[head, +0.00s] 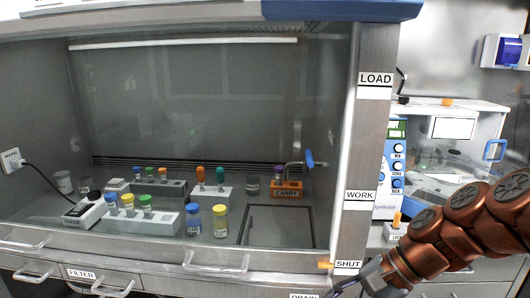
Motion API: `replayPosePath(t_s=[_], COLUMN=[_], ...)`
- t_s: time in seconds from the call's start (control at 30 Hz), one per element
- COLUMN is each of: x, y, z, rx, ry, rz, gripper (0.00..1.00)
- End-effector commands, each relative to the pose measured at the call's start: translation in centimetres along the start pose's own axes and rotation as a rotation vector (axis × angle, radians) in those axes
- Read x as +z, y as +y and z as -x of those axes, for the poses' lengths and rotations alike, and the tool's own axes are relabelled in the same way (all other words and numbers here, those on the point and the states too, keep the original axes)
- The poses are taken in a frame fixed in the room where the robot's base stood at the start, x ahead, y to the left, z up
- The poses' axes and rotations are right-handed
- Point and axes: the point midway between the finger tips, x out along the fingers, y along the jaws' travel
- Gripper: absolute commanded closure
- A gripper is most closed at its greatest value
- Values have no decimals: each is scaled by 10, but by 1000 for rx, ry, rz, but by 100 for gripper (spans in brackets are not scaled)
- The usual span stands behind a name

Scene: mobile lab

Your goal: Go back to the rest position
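My copper-coloured arm comes in from the right edge, and my gripper (350,287) hangs at its end near the bottom edge. It is in front of the right post of the fume hood (372,140), just below the SHUT label (348,265). The fingers are small and partly cut off by the bottom edge, so I cannot tell whether they are open or shut. I see no object held in it.
Inside the hood stand racks with capped vials (155,222), two loose vials, an orange CARRY holder (287,190) and a small device (85,210). A glass-fronted machine (450,150) stands at right, behind my arm.

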Motion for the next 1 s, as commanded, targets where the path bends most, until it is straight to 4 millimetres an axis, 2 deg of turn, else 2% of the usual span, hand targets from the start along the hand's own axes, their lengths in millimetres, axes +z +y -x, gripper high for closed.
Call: replayPosePath(t_s=[0.03,0.1,0.23,0.4,0.5,0.63,1.0], x=[24,42,69,92,97,101,100], y=[5,20,50,88,105,120,128], z=[7,8,18,44,60,72,76], rx=[72,164,334,539,632,712,745], ry=[20,48,89,130,147,152,155], rz=[76,181,368,595,698,779,814], gripper=[57,57,57,57,57,57,57])
